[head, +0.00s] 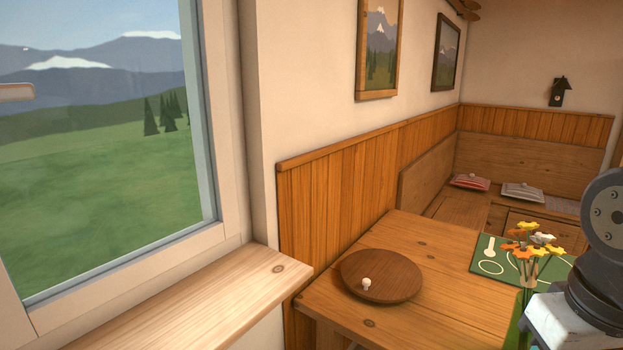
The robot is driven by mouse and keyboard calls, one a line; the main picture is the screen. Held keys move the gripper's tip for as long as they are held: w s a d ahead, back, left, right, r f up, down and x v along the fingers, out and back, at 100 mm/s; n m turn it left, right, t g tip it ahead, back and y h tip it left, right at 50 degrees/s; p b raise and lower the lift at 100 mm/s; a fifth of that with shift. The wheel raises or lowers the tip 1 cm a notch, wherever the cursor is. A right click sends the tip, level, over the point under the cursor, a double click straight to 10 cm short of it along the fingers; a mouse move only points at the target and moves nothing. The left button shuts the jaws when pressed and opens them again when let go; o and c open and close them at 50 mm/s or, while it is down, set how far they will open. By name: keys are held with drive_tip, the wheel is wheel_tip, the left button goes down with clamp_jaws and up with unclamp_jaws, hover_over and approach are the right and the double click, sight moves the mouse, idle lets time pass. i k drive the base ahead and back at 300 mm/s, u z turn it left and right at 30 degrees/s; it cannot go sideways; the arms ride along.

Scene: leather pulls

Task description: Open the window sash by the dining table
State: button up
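The window sash (232,125) fills the left side of the head view, with a pale frame around a glass pane that shows green hills and mountains. I cannot tell for certain whether it is fully shut. A beige, bar-like piece with a pale edge (14,92), perhaps the sash's pull or handle, enters at the left edge; the rest of it is cut off. The wooden dining table (440,262) stands to the right of the window. My gripper is not in view; only dark and white parts of my arm show at the right edge.
A wooden sill (205,300) juts out below the window. On the table are a round brown board (385,280) with a small white knob, a green placemat (487,258) and orange and yellow flowers (533,243). A corner bench (425,180) with cushions stands behind.

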sight(21, 323)
drive_tip(key=u, duration=1.3)
